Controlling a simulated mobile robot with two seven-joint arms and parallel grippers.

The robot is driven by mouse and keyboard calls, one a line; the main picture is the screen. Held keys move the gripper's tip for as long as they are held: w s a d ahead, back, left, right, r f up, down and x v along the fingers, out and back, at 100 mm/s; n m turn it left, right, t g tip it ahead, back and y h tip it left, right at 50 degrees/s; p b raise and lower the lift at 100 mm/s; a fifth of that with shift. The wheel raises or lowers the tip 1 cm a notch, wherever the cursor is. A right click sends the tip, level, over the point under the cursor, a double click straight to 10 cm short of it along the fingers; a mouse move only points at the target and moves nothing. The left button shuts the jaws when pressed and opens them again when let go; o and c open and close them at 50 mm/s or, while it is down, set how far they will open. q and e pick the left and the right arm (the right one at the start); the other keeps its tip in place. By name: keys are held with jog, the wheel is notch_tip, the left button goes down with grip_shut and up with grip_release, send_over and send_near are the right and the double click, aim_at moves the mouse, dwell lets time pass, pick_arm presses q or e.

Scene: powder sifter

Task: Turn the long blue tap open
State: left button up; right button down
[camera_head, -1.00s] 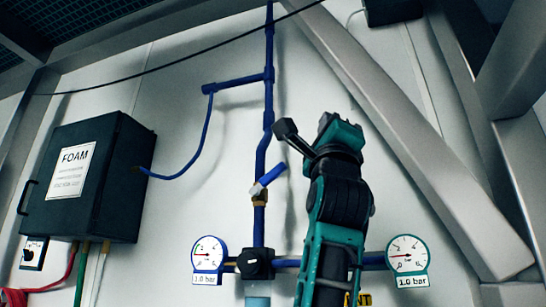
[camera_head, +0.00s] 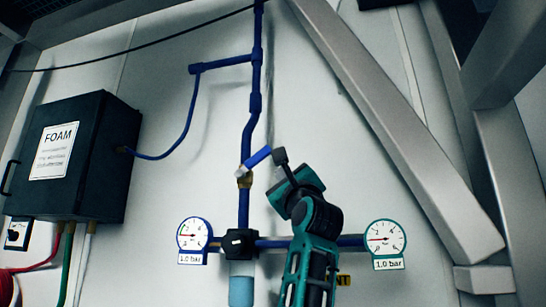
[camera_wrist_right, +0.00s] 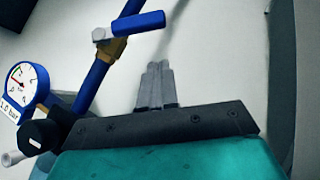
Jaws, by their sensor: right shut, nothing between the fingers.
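The long blue tap (camera_head: 258,158) is a blue lever on a brass valve body (camera_head: 244,181) in the vertical blue pipe. The lever slants up and to the right, across the pipe line. In the right wrist view the tap (camera_wrist_right: 140,22) shows at the upper left, with its pale hub at its left end. My right gripper (camera_head: 280,156) is just right of the lever's tip in the head view; I cannot tell if they touch there. In the wrist view its fingers (camera_wrist_right: 157,82) are together and empty, below and right of the lever, apart from it. My left gripper is not in view.
Two gauges reading near "1.0 bar" labels flank the pipe, a left one (camera_head: 194,235) and a right one (camera_head: 385,238). A black regulator (camera_head: 240,243) sits below the tap. A dark FOAM box (camera_head: 105,155) hangs at left. A grey diagonal beam (camera_head: 400,130) crosses at right.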

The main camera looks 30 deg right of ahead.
aim_at(253, 162)
pick_arm(q)
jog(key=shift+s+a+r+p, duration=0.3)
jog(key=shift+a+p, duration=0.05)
jog(key=shift+p, duration=0.25)
pick_arm(e)
jog(key=w+r, duration=0.1)
jog(key=r, duration=0.1)
jog(key=w+a+r, duration=0.1)
jog(key=shift+w+a+r, duration=0.1)
jog(key=shift+w+r, duration=0.1)
jog(key=shift+r, duration=0.2)
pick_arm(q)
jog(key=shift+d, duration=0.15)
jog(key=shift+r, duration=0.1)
pick_arm(e)
jog(key=shift+r, duration=0.1)
